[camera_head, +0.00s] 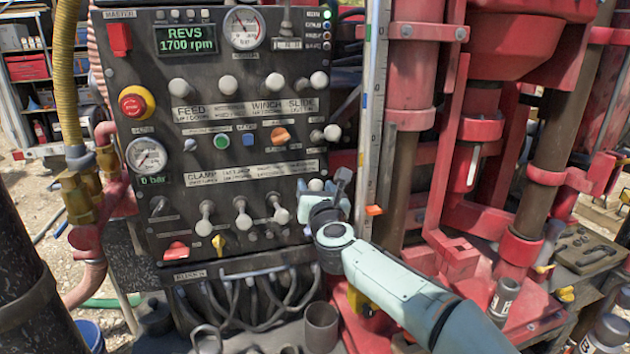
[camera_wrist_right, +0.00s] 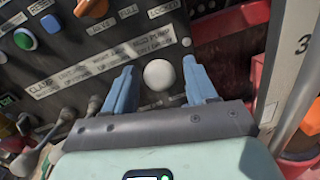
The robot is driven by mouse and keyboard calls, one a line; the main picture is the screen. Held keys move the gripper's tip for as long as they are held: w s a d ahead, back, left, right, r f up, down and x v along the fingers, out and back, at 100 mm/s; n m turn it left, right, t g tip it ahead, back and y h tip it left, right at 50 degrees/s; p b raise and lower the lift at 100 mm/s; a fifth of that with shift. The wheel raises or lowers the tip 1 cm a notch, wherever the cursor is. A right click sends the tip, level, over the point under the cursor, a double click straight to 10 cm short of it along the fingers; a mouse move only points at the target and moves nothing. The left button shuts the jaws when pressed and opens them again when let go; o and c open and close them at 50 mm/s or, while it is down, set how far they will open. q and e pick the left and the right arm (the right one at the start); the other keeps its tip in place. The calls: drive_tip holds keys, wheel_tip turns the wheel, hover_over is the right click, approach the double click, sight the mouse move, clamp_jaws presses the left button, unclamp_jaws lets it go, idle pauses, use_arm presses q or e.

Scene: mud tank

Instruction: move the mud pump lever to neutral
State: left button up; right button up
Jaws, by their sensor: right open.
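The mud pump lever shows as a round white knob (camera_wrist_right: 159,74) in the right wrist view, just below the end of the label strip on the dark panel. It also shows in the head view (camera_head: 316,184) at the panel's lower right. My right gripper (camera_head: 325,187) is at the panel there. In the wrist view its two blue fingers (camera_wrist_right: 158,80) are open, one on each side of the knob, with gaps between. The lever's shaft is hidden behind the knob and gripper. My left gripper is in neither view.
Several more levers (camera_head: 241,213) stand in the same row to the left. A red emergency button (camera_head: 134,103) and gauges are on the panel (camera_head: 240,165). A ruled vertical post (camera_head: 370,110) and red rig parts (camera_head: 410,65) stand close on the right.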

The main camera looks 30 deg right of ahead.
drive_tip(key=shift+x, duration=0.75)
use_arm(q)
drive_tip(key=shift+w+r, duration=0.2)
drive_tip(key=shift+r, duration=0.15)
